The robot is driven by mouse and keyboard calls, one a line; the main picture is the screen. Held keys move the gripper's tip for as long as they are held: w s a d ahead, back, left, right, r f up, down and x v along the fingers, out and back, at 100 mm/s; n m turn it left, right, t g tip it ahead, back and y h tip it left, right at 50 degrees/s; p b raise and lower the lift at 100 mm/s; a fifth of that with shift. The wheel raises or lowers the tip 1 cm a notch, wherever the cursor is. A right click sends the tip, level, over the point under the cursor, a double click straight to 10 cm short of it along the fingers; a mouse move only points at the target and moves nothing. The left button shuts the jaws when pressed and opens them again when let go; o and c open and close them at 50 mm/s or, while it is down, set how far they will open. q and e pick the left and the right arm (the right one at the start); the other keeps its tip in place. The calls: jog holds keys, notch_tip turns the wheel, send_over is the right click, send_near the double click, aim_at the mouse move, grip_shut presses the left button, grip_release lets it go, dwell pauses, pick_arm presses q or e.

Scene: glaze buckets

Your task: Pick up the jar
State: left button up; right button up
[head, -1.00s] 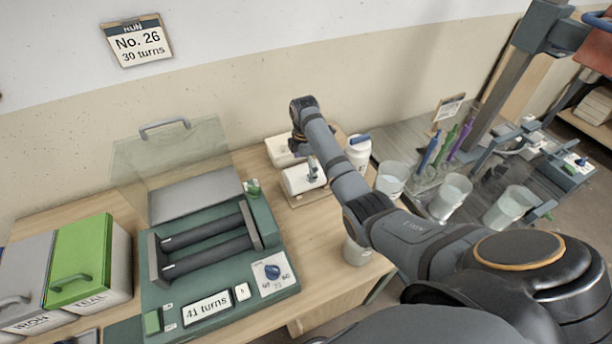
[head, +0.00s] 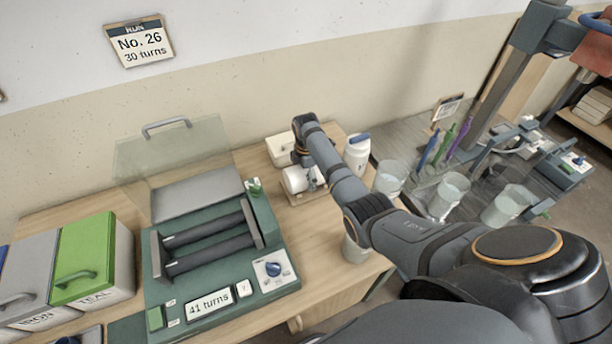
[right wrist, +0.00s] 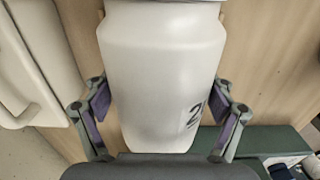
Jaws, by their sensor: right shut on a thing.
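A white jar (head: 295,179) lies on its side over a small wooden board on the bench. My right gripper (head: 309,179) is at it, partly hidden by its own wrist. In the right wrist view the jar (right wrist: 163,70) fills the middle, with part of a dark "2" on its side. The right gripper's two purple-padded fingers (right wrist: 164,118) stand one on each side of it, shut on the jar. My left gripper is not in view.
A white jar with a blue top (head: 357,154) stands close by on the right, and a white box (head: 279,150) behind. A green roller machine (head: 270,222) reading "41 turns" is to the left. Another pale container (head: 354,251) is partly hidden under my arm.

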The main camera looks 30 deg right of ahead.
jog(key=c, duration=0.4)
jog(key=shift+r, duration=0.1)
jog(key=shift+w+d+r, duration=0.1)
jog(key=shift+w+r, duration=0.1)
jog(key=shift+r, duration=0.25)
notch_tip(320, 180, up, 2)
jog(key=shift+s+r, duration=0.15)
jog(key=shift+r, duration=0.05)
jog(key=s+a+r+p, duration=0.2)
jog(key=s+r+p, duration=0.1)
jog(key=s, duration=0.3)
jog(key=s+a+r+p, duration=0.2)
jog(key=s+r+p, duration=0.2)
jog(key=s+r, duration=0.2)
jog(key=shift+s+a+r, duration=0.3)
jog(key=shift+s+a, duration=0.05)
jog(key=shift+s, duration=0.2)
jog(key=shift+r, duration=0.1)
